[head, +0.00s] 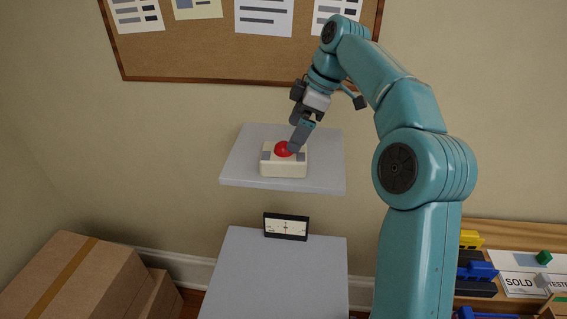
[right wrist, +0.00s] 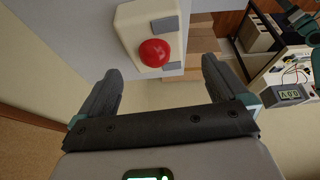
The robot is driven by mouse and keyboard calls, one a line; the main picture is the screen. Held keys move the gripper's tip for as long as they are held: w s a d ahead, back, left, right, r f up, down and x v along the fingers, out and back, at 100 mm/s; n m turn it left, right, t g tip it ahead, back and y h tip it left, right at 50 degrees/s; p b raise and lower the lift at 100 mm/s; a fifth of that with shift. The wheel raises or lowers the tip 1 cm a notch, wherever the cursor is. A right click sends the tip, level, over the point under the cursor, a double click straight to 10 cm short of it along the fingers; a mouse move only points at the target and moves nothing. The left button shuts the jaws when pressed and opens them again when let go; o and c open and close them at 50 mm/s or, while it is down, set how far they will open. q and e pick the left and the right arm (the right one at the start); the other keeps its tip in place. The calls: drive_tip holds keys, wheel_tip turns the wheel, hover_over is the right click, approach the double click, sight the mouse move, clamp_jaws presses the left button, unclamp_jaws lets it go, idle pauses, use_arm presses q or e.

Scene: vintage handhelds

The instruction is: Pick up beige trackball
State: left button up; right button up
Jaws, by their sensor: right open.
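The beige trackball (head: 284,170) is a cream box with a red ball and grey buttons. It sits on a pale grey raised shelf (head: 240,173) in the middle of the head view. In the right wrist view the trackball (right wrist: 135,30) is at the top, beyond the fingertips. My right gripper (head: 299,139) is at the trackball's upper right side in the head view. In the right wrist view the right gripper (right wrist: 158,72) is open, with nothing between its fingers. My left gripper is in neither view.
A lower grey surface (head: 275,275) holds a black-framed dial panel (head: 286,227). Cardboard boxes (head: 75,275) stand at the lower left. A corkboard (head: 220,55) hangs on the wall behind. Coloured items and a SOLD card (head: 520,283) lie at the lower right.

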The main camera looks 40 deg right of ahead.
sight(284, 153)
drive_tip(key=f, duration=0.1)
drive_tip(key=w+f, duration=0.1)
drive_tip(key=f, duration=0.1)
drive_tip(key=shift+w+d+f, duration=0.15)
drive_tip(key=shift+w+d, duration=0.1)
drive_tip(key=shift+w, duration=0.1)
drive_tip(key=shift+w+f, duration=0.1)
drive_tip(key=shift+f, duration=0.1)
drive_tip(key=shift+s+a+f, duration=0.2)
drive_tip(key=shift+a+f, duration=0.5)
drive_tip(key=shift+a, duration=0.15)
drive_tip(key=f, duration=0.1)
drive_tip(key=w+f, duration=0.1)
drive_tip(key=f, duration=0.1)
drive_tip(key=shift+w+f, duration=0.15)
drive_tip(key=shift+w, duration=0.15)
drive_tip(key=shift+s+a, duration=0.15)
drive_tip(key=shift+s, duration=0.05)
drive_tip(key=shift+s+a+r, duration=0.1)
drive_tip(key=shift+s+r, duration=0.05)
drive_tip(key=shift+r, duration=0.15)
drive_tip(key=c, duration=0.8)
drive_tip(key=shift+f, duration=0.1)
